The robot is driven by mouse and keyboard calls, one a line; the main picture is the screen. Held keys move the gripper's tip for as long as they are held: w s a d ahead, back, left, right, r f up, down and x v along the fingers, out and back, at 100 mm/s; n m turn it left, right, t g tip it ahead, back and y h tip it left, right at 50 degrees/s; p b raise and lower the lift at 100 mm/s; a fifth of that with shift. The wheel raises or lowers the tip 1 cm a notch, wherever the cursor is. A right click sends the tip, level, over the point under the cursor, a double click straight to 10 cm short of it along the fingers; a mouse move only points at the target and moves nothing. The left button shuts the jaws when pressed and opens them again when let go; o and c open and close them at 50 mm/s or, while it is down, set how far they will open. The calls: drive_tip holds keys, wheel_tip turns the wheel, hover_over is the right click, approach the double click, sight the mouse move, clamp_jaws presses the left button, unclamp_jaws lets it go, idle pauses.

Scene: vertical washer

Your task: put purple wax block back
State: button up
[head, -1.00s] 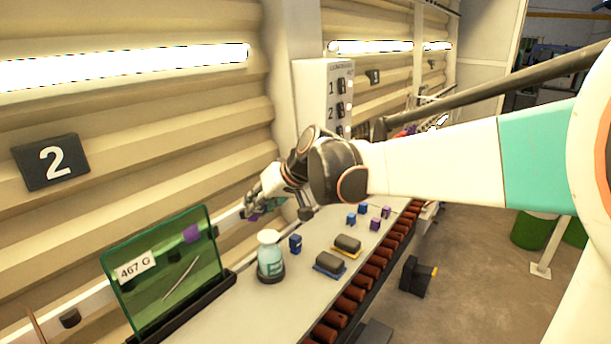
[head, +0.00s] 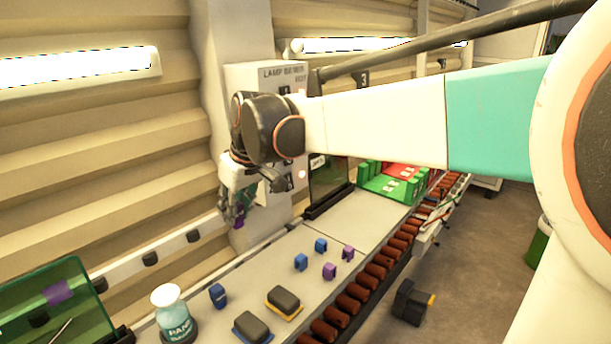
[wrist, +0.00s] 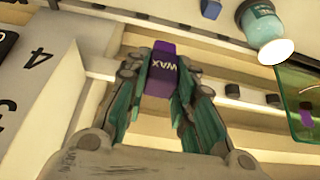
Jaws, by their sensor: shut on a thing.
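My gripper (head: 236,218) is shut on the purple wax block (wrist: 161,72), which carries the white word WAX. In the wrist view the block sits between the fingertips, with its label showing. In the head view only a bit of purple shows at the fingertips, the rest being hidden by the fingers.
A green glass panel (head: 45,300) is at left. Green and red racks (head: 385,187) lie beyond.

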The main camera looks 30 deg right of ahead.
wheel_tip(320, 180, down, 19)
drive_tip(key=b, duration=0.2)
drive_tip(key=shift+a+b, duration=0.1)
drive_tip(key=shift+b, duration=0.2)
drive_tip(key=shift+f, duration=0.25)
drive_tip(key=o, duration=1)
drive_tip(key=shift+r, duration=0.1)
